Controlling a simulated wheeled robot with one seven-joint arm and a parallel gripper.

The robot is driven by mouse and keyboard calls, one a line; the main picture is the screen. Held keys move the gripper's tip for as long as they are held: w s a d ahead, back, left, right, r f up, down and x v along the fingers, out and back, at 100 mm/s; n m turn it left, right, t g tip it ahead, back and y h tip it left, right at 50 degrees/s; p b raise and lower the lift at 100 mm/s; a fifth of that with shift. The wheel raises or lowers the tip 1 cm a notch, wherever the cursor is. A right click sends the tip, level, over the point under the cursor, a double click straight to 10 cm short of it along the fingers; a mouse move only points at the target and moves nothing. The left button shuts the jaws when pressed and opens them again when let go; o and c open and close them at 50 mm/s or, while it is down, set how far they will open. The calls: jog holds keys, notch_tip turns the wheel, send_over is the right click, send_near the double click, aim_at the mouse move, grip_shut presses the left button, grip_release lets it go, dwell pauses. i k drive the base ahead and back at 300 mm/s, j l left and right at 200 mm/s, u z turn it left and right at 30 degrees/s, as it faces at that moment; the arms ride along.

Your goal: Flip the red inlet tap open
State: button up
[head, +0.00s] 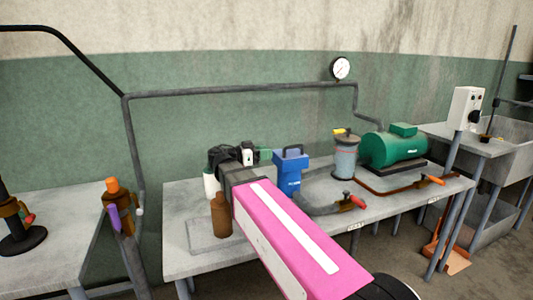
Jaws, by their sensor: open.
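A red tap handle (358,201) sits at the end of a grey curved pipe (322,206) near the front edge of the middle bench. A second, orange-red handle (437,180) is on a copper pipe further right. A small red part (28,219) also shows on a fitting at far left. I cannot tell from the picture which is named the inlet. My pink arm reaches in from the bottom. My black gripper (228,154) is over the bench's left part, well left of the grey pipe's red handle and apart from it. Its fingertips are mostly hidden; it is open.
A brown bottle (221,217), a blue container (290,172), a grey canister (345,158) and a green motor (396,149) stand on the middle bench (185,265). A pipe with a gauge (340,68) runs behind. A sink (510,140) is at right.

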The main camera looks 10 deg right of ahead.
aim_at(345, 193)
jog(key=k, duration=1)
